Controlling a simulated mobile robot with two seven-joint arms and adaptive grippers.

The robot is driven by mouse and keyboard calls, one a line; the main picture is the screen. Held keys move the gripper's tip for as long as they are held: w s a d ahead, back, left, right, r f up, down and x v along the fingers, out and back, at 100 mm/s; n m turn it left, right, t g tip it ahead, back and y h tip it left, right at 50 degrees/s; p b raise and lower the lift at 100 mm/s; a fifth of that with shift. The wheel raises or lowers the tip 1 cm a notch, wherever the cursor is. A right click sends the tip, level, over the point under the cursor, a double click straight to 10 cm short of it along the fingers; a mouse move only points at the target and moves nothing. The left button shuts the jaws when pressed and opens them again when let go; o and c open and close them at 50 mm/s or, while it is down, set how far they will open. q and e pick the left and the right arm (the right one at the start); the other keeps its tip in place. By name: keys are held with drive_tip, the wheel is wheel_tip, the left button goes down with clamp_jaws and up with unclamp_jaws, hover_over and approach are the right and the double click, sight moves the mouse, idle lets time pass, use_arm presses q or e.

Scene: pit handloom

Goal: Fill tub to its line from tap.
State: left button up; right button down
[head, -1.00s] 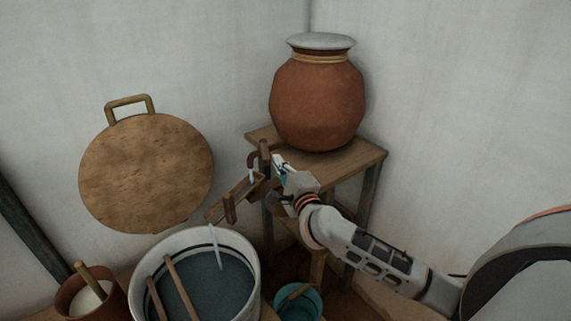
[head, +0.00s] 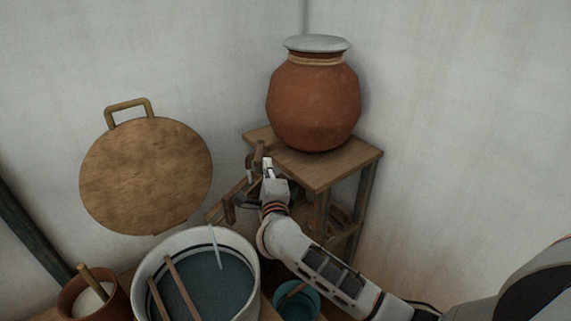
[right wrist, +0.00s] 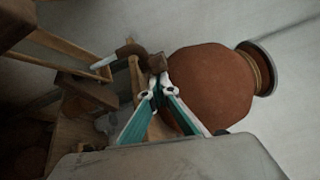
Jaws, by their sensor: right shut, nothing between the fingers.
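The white tub (head: 254,271) stands at lower left with dark water (head: 215,275) in it. A dark line runs round the inside below the rim, and the water surface looks lower than it. The brown tap (head: 257,157) is at the pot stand's left edge; its spout also shows in the right wrist view (right wrist: 130,49). A pale stream leaves the spout into a wooden trough (head: 229,209), and water (head: 215,247) falls from the trough into the tub. My right gripper (head: 268,163) is shut and empty, its fingertips close beside the tap handle (right wrist: 158,62); contact is unclear. My left gripper is out of view.
A lidded clay pot (head: 313,105) sits on a wooden stand (head: 340,166). Sticks (head: 182,288) lie across the tub. A round wooden lid (head: 147,175) leans on the wall. A teal bucket (head: 313,304) and a small brown pot (head: 75,300) flank the tub.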

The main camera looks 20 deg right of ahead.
drive_tip(key=shift+w+a+r+m+g+h, duration=0.1)
drive_tip(key=shift+a+m+g+h, duration=0.2)
drive_tip(key=shift+a+m+h, duration=0.65)
drive_tip(key=shift+d+n, duration=0.25)
drive_tip(key=shift+n, duration=0.1)
